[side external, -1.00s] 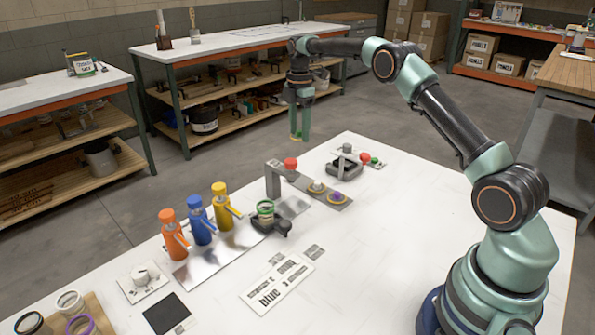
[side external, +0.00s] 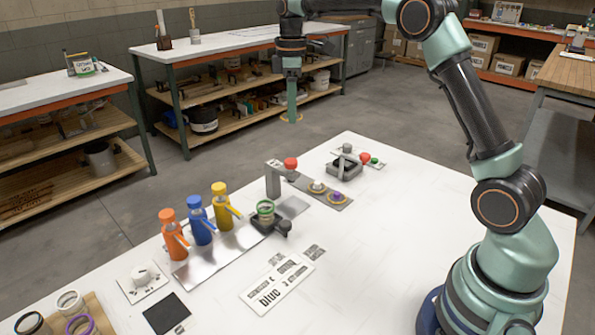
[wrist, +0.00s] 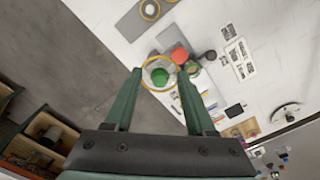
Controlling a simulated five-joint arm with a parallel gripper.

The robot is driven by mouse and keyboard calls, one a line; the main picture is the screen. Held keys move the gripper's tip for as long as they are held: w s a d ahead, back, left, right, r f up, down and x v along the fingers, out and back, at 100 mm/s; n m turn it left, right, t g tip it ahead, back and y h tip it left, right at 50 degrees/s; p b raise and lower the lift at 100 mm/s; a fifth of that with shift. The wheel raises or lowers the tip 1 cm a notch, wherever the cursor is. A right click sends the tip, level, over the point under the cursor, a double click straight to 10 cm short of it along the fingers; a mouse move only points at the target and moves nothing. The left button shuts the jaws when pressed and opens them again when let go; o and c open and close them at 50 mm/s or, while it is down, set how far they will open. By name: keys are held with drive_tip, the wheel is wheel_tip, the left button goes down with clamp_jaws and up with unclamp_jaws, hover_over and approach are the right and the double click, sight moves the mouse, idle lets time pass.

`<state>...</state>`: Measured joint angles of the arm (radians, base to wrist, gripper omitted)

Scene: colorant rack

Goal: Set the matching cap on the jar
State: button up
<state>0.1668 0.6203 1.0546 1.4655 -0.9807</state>
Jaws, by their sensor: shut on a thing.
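My gripper (side external: 291,106) hangs high above the far side of the white table. Its fingers are shut on a cap (wrist: 146,77) with a yellow rim and a green knob, seen between the fingertips in the wrist view. In the side view the cap shows as a thin yellowish disc (side external: 291,119), level at the fingertips. The jar (side external: 265,211) is clear with a green band and stands upright in a black holder. It is open on top, well below and nearer than the gripper. Two other caps, with a white knob (side external: 317,187) and a purple knob (side external: 337,196), sit on a grey strip.
Orange (side external: 173,236), blue (side external: 199,222) and yellow (side external: 224,208) bottles stand left of the jar. A printed card (side external: 278,283) lies in front.

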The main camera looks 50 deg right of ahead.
drive_tip(key=s+a+f+m, duration=0.2)
drive_tip(key=s+a+m, duration=0.5)
drive_tip(key=s, duration=0.4)
drive_tip(key=shift+w+a+f+n, duration=0.8)
drive_tip(key=shift+w+f+n, duration=0.6)
drive_tip(key=shift+f+n, duration=1.5)
drive_tip(key=shift+w+a+f+n, duration=0.85)
drive_tip(key=shift+w+f+n, duration=0.9)
drive_tip(key=shift+n, duration=1.8)
drive_tip(key=shift+w+a+f+n, duration=0.8)
drive_tip(key=shift+w+f+n, duration=0.25)
drive_tip(key=shift+f+n, duration=2)
drive_tip(key=shift+f, duration=0.3)
drive_tip(key=o, duration=1.5)
